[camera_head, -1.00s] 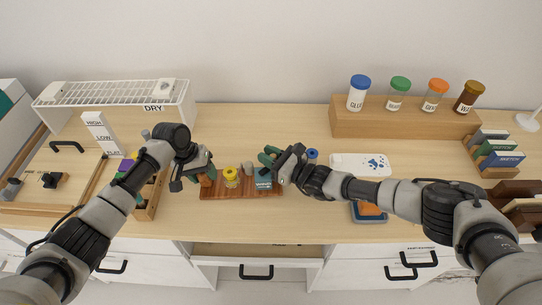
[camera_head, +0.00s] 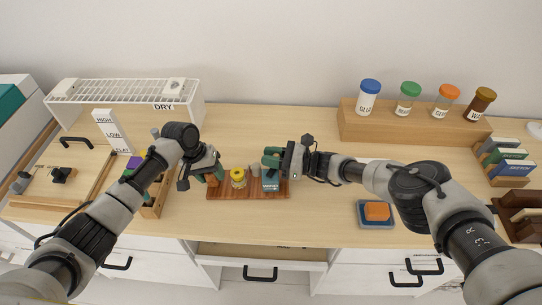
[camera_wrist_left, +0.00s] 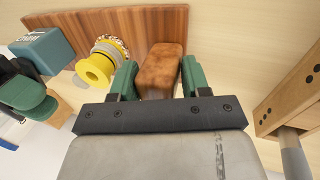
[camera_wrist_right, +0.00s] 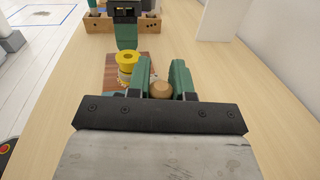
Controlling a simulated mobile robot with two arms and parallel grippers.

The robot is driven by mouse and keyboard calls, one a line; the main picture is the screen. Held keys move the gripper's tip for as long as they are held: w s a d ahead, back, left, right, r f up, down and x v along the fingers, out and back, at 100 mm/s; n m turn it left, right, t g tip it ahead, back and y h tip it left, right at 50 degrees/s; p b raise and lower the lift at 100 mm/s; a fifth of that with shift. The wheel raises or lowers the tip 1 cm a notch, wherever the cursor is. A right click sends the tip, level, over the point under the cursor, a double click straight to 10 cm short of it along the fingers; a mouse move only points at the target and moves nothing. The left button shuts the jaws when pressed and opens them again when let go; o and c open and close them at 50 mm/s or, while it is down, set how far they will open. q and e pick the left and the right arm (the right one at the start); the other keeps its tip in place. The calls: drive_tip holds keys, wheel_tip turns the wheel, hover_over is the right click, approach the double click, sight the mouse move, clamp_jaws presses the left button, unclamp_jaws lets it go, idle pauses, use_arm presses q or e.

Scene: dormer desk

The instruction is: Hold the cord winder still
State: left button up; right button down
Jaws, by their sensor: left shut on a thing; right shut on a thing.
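The cord winder is a striped reddish-brown board (camera_head: 223,192) with a yellow spool (camera_head: 238,178) and a teal lettered block (camera_head: 270,183) on it. My left gripper (camera_head: 216,172) is at the board's left end. My right gripper (camera_head: 270,162) is at the right end, behind the teal block. The right wrist view shows it shut on a round tan wooden knob (camera_wrist_right: 161,90). The knob's lower part is hidden by the fingers.
A wooden organizer (camera_head: 152,208) stands just left of the board. A white drying rack (camera_head: 125,92) and a bottle stand (camera_head: 415,123) are at the back. An orange-topped sponge on a blue tray (camera_head: 376,212) lies to the right. The desk front between is clear.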

drive_tip(key=shift+s+f, duration=0.1)
drive_tip(key=c, duration=1)
unclamp_jaws()
drive_tip(key=s+d, duration=0.2)
drive_tip(key=d, duration=0.9)
drive_tip(key=shift+d, duration=0.4)
